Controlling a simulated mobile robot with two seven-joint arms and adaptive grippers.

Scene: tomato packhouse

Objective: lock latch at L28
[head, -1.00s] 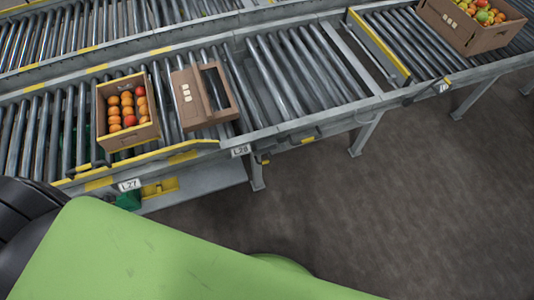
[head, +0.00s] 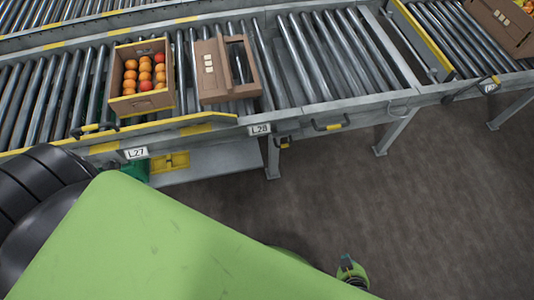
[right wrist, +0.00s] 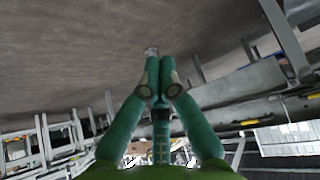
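The L28 label (head: 259,129) is on the front rail of the near conveyor. Just right of it, a small yellow-ended fitting (head: 284,142) hangs under the rail. Farther right is a black handle with a yellow end (head: 330,124). I cannot tell which of these is the latch, or its position. My right gripper (head: 350,268) is low at the bottom right in the head view, over the floor and apart from the rail. In the right wrist view its green fingers (right wrist: 159,62) converge with tips close together, holding nothing visible. My left gripper is not in view.
The L27 label (head: 136,153) and a yellow bracket (head: 170,162) are at left. A support leg (head: 272,160) stands below L28. The floor in front is clear.

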